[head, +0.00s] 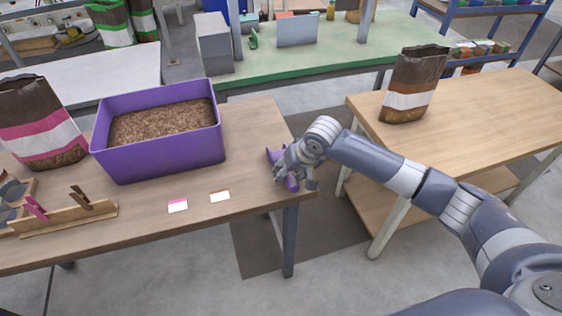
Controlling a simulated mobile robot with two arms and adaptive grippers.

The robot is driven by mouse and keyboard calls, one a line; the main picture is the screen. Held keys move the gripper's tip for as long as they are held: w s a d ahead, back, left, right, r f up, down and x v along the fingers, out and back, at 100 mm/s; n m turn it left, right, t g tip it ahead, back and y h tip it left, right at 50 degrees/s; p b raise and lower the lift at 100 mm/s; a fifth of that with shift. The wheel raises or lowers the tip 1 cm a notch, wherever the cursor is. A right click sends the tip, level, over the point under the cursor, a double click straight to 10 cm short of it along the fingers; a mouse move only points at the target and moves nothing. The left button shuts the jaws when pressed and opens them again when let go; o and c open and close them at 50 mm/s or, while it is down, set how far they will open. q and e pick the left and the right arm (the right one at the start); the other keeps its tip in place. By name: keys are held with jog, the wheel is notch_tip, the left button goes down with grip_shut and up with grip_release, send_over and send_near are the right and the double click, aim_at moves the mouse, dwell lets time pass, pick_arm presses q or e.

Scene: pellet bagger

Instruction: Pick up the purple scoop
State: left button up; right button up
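The purple scoop (292,184) lies at the right end of the left wooden table, near its front corner. My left gripper is not in view.
A purple bin (165,162) of brown pellets stands left of the scoop on the same table (245,150). A brown-striped bag (408,100) stands on the right table (480,120).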

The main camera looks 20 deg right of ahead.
grip_shut()
jog(key=shift+r, duration=0.1)
